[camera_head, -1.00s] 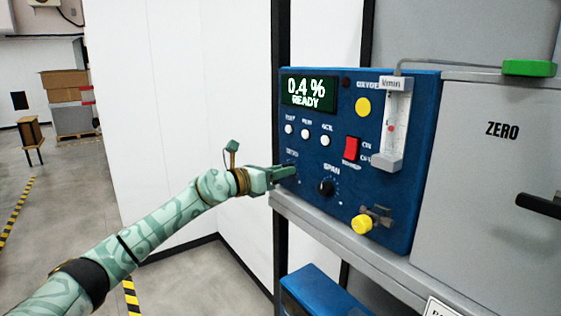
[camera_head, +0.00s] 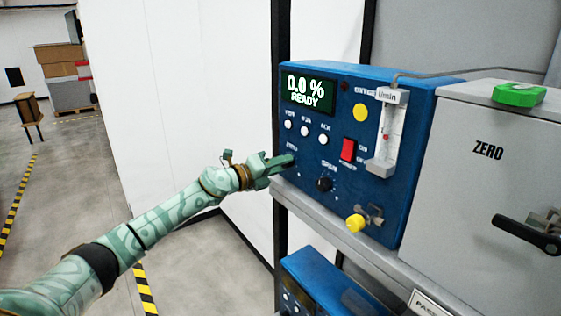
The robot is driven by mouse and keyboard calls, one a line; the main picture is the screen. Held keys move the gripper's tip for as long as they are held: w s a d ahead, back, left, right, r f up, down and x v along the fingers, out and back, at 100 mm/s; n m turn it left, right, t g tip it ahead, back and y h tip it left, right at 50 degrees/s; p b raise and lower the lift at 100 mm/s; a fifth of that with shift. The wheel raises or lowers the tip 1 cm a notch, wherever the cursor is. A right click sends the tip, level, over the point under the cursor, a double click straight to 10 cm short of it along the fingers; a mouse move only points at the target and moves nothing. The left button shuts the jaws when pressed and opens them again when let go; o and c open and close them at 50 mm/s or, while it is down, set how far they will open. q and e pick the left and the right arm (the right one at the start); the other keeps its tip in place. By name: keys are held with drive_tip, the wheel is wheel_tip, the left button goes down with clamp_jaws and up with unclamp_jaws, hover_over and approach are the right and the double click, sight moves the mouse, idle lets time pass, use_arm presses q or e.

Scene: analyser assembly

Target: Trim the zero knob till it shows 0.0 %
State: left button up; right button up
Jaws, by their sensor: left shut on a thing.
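The blue analyser (camera_head: 345,225) stands on a grey shelf, its front panel facing me. Its dark display (camera_head: 308,91) reads 0.0 % and READY. My left gripper (camera_head: 288,161) is at the panel's lower left, below the row of white buttons, where the zero knob sits. It is shut on the zero knob, which the fingers hide almost wholly. The black span knob (camera_head: 324,184) is just right of the gripper and apart from it. My right gripper is not in view.
Another blue unit (camera_head: 325,285) sits below.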

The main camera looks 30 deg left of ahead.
use_arm(q)
drive_tip(key=shift+r+n, duration=0.1)
drive_tip(key=shift+n, duration=0.3)
drive_tip(key=o, duration=1)
drive_tip(key=shift+a, duration=0.1)
drive_tip(key=shift+c, duration=0.2)
drive_tip(key=shift+s, duration=0.1)
drive_tip(key=b+v, duration=0.7)
drive_tip(key=v, duration=0.9)
drive_tip(key=shift+s, duration=0.1)
